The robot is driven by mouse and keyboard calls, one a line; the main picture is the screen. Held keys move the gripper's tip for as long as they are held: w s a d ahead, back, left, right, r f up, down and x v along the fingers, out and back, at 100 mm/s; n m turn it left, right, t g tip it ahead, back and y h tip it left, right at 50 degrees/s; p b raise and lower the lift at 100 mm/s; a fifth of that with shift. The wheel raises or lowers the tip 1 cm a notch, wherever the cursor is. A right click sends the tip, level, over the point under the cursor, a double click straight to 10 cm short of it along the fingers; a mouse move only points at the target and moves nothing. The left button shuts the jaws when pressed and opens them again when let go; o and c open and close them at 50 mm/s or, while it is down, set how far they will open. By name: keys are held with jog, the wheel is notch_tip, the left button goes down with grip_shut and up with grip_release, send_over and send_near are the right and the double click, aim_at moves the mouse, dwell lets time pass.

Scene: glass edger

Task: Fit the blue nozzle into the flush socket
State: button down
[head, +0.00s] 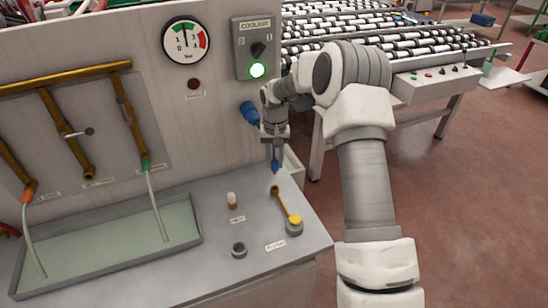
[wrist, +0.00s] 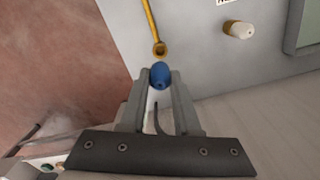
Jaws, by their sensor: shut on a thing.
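My gripper (head: 275,158) is shut on the blue nozzle (head: 275,167), which points down above the bench's right end. In the wrist view, the blue nozzle (wrist: 160,75) sits between the fingertips (wrist: 160,88). A yellow pipe (head: 281,202) rises from a grey base with a yellow top (head: 294,225); a small label beside it seems to read flush. The pipe's free end (head: 274,189) is a round, open-looking cup just below the nozzle. In the wrist view, this cup (wrist: 160,49) lies just beyond the nozzle, with a visible gap; depth is hard to judge.
A white-capped peg (head: 232,200) and a grey ring (head: 239,249) stand on the bench (head: 200,265). A shallow tray (head: 110,248) is at left, under brass pipes (head: 65,130).

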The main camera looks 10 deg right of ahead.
aim_at(275, 173)
jog(key=shift+r, duration=0.1)
jog(key=shift+f+b, duration=2.15)
jog(key=shift+f, duration=0.85)
jog(key=shift+f+b, duration=1.4)
jog(key=shift+f, duration=0.15)
jog(key=c, duration=0.6)
grip_release()
jog(key=shift+o, duration=0.2)
notch_tip(275, 173, up, 17)
jog(key=shift+r, duration=0.2)
